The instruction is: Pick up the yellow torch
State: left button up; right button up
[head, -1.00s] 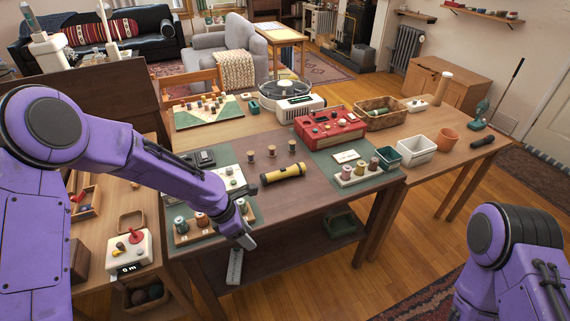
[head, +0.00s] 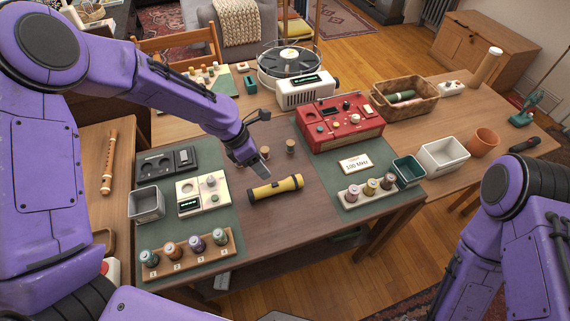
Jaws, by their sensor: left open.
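The yellow torch (head: 277,189) lies on its side on the bare brown middle of the table (head: 285,225), with black ends. My left gripper (head: 266,140) is open and empty, above and behind the torch in the head view. Its fingers appear apart from the torch. The torch is in full view. My right arm shows at the right edge, but its gripper is out of view.
A rack of numbered spools (head: 188,258) and a cream device (head: 203,194) lie left. A red radio-like box (head: 340,122) and spool rack (head: 370,194) lie right.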

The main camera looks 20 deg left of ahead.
aim_at(276, 183)
pick_arm(q)
jog(key=x, duration=0.4)
jog(key=shift+s+d, duration=0.15)
jog(key=shift+s, duration=0.15)
jog(key=shift+s+d+f, duration=0.15)
jog(key=shift+s+f, duration=0.05)
jog(key=shift+s, duration=0.05)
jog(key=f, duration=0.1)
jog(key=w+d+f+p, duration=0.1)
jog(key=f, duration=0.1)
jog(key=w+d+f, duration=0.1)
jog(key=f, duration=0.1)
jog(key=shift+f, duration=0.1)
jog(key=shift+s+r, duration=0.2)
jog(key=shift+s, duration=0.15)
jog(key=shift+w, duration=0.1)
grip_shut()
pick_arm(e)
jog(key=shift+s+r, duration=0.15)
jog(key=shift+r, duration=0.65)
